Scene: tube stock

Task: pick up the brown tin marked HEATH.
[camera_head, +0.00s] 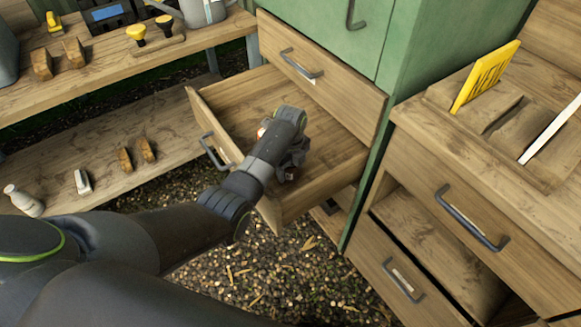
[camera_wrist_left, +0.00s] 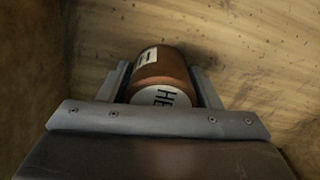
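The brown tin (camera_wrist_left: 165,68) has a white end lettered "HE", with the rest of the word hidden, and a pale label on its side. It is inside the open wooden drawer (camera_head: 232,100). My left gripper (camera_wrist_left: 163,85) has one finger on each side of the tin, very close to it. Whether the fingers press on it I cannot tell. In the head view my left gripper (camera_head: 290,150) reaches down into the drawer and hides most of what is under it. My right gripper is not in view.
The green cabinet (camera_head: 400,90) stands behind the drawer. A workbench (camera_head: 480,170) with a yellow sign (camera_head: 485,77) is at right. Shelves (camera_head: 110,75) at left hold wooden blocks and yellow-topped tools.

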